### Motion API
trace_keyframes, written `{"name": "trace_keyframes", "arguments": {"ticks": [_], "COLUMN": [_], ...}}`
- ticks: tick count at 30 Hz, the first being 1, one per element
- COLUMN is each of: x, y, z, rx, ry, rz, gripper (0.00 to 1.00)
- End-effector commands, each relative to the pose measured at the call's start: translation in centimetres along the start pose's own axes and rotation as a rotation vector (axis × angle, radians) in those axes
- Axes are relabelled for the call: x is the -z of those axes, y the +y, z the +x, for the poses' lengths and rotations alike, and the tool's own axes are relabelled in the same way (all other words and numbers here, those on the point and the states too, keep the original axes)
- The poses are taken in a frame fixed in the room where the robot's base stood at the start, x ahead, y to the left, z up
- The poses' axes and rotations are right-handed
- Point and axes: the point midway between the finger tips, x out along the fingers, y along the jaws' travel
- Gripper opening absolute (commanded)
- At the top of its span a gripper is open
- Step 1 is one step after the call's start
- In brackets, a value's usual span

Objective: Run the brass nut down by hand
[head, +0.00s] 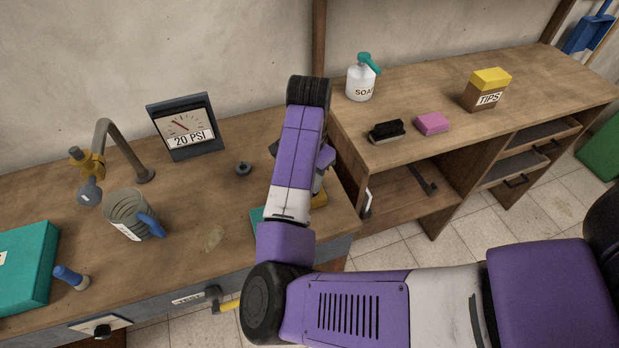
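A curved grey pipe (108,132) rises from the left bench and bends over to the left. A brass-coloured fitting (86,162) sits at its free end; I cannot tell whether this is the brass nut or a body carrying it. A blue-grey rounded part (89,192) hangs just below the fitting. My forearm stands over the right part of the bench, well to the right of the pipe.
A clear jug (126,222) with a blue handle stands below the pipe. A 20 PSI gauge (187,129), a small dark knob-like piece (243,169), a teal case (22,268) and a blue-handled tool (71,277) are on the bench. A soap bottle (361,82) stands on the right bench.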

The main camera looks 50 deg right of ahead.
Motion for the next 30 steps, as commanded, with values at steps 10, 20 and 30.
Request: {"name": "trace_keyframes", "arguments": {"ticks": [10,20,30], "x": [0.01,0.01,0.01], "y": [0.05,-0.02,-0.01], "z": [0.03,0.11,0.13], "rx": [-0.003,-0.003,-0.004], "ry": [-0.001,-0.001,-0.001], "rz": [0.146,0.279,0.324], "gripper": [0.06,0.06,0.06]}}
